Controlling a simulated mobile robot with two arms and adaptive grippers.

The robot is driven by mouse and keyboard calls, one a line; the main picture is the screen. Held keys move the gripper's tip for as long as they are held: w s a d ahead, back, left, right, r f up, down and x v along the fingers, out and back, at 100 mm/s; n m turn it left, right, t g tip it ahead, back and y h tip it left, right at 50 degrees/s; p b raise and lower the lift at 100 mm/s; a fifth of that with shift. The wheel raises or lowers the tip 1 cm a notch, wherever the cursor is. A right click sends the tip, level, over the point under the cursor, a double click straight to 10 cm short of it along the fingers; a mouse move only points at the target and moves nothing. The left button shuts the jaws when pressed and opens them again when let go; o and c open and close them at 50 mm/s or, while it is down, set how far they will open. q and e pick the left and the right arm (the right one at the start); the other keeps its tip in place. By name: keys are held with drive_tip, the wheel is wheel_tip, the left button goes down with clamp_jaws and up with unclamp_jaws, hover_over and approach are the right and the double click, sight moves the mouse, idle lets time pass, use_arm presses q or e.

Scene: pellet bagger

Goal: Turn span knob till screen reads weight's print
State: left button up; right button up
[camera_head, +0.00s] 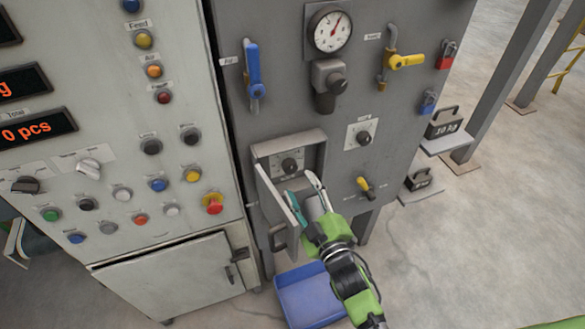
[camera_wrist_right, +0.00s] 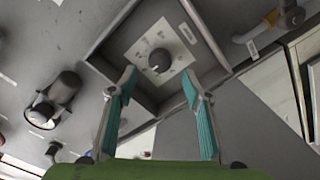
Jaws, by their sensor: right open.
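A dark round knob (camera_head: 289,165) sits on a pale plate inside an open recessed box (camera_head: 318,143) on the grey cabinet; I cannot read its label. The knob (camera_wrist_right: 159,60) also shows in the right wrist view, beyond the fingertips. My right gripper (camera_head: 302,187) is open and empty in front of the box, apart from the knob. A screen (camera_head: 20,82) at the left edge is cut off, with only a "g" showing. A black weight (camera_head: 444,124) with a small, blurred kg print stands on a shelf at the right. My left gripper is not in view.
The box's open door (camera_head: 279,203) hangs close beside my right gripper. Another knob (camera_head: 364,138), a yellow-handled lever (camera_head: 366,188) and a gauge (camera_head: 332,31) are on the same panel. A blue tray (camera_head: 309,292) lies below. A second weight (camera_head: 419,180) is lower right.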

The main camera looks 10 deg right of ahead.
sight(292, 170)
drive_tip(key=x, duration=0.6)
drive_tip(key=shift+w+a+p, duration=0.15)
drive_tip(key=shift+w+p, duration=0.2)
drive_tip(key=shift+w, duration=0.05)
drive_tip(key=c, duration=1.1)
